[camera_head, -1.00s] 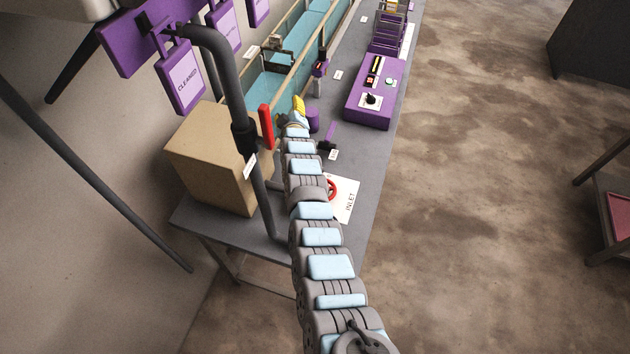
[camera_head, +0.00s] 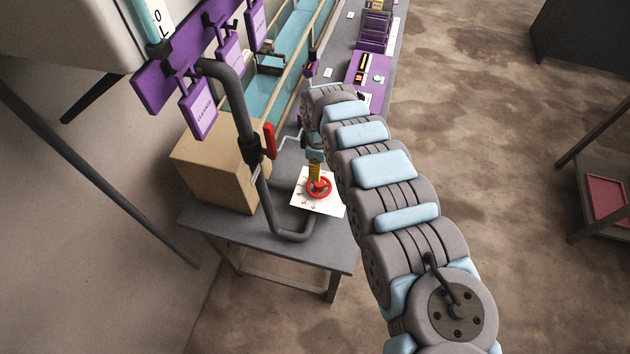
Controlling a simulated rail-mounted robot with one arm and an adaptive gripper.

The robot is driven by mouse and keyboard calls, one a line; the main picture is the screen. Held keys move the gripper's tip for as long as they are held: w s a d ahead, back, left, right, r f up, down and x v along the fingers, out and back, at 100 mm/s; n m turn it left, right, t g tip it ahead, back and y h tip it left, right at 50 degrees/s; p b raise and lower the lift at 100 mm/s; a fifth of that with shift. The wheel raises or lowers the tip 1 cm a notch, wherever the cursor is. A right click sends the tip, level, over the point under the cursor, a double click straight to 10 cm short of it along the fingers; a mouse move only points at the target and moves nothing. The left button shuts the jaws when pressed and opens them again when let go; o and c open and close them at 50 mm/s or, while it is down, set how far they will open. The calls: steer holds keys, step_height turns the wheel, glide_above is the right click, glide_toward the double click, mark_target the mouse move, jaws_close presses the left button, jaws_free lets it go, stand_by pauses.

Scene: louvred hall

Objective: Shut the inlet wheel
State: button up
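The red inlet wheel (camera_head: 320,195) sits on a white card (camera_head: 301,202) with printed marks, at the near end of the grey bench. My gripper (camera_head: 315,175) points down at the wheel, its yellow fingers over the wheel's far side. They overlap the rim in this view; I cannot tell whether they touch it. The fingers look narrow from here and I cannot tell whether they are open or shut. My arm curves in from the lower right and hides part of the bench behind the wheel.
A dark pipe (camera_head: 241,112) with a red lever (camera_head: 269,140) runs down and bends close to the left of the card. A cardboard box (camera_head: 213,170) stands left of it. Purple tags hang above. A purple panel (camera_head: 368,78) lies farther back.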

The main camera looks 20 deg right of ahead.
mark_target(319, 183)
steer(key=shift+s+d, duration=0.1)
steer(key=shift+s, duration=0.15)
step_height(319, 183, down, 8)
steer(key=b, duration=0.7)
steer(key=shift+f, duration=0.1)
steer(key=shift+w, duration=0.1)
steer(key=shift+f+b, duration=0.55)
steer(key=shift+f, duration=0.35)
jaws_close()
steer(key=shift+r, duration=0.1)
